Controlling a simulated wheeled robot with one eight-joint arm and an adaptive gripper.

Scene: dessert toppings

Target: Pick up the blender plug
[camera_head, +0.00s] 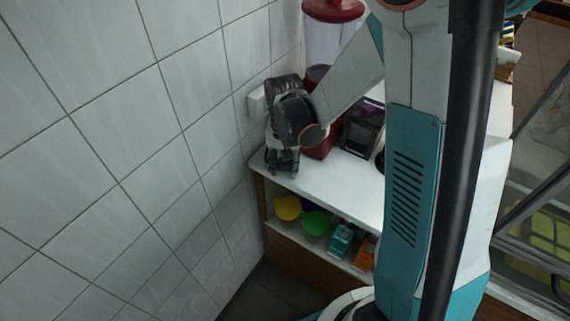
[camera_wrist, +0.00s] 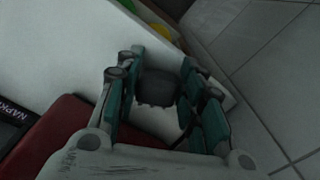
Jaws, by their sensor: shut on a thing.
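The blender plug (camera_wrist: 157,87) is a dark, stubby piece between the two teal-padded fingers of my gripper (camera_wrist: 160,78) in the wrist view. The fingers are shut on it. A dark cord seems to run back from it beside the right finger. In the head view my gripper (camera_head: 283,163) points down over the left end of the white counter, close to the tiled wall. The plug cannot be made out there. The blender (camera_head: 332,38) has a red lid, a clear jar and a red base, and stands just behind my arm, which partly hides it.
A white box (camera_head: 257,101) is on the wall beside my gripper. A dark napkin holder (camera_head: 362,128) stands right of the blender on the white counter (camera_head: 335,185). The shelf below holds a yellow bowl (camera_head: 287,207), a green bowl (camera_head: 316,222) and teal cartons (camera_head: 341,239).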

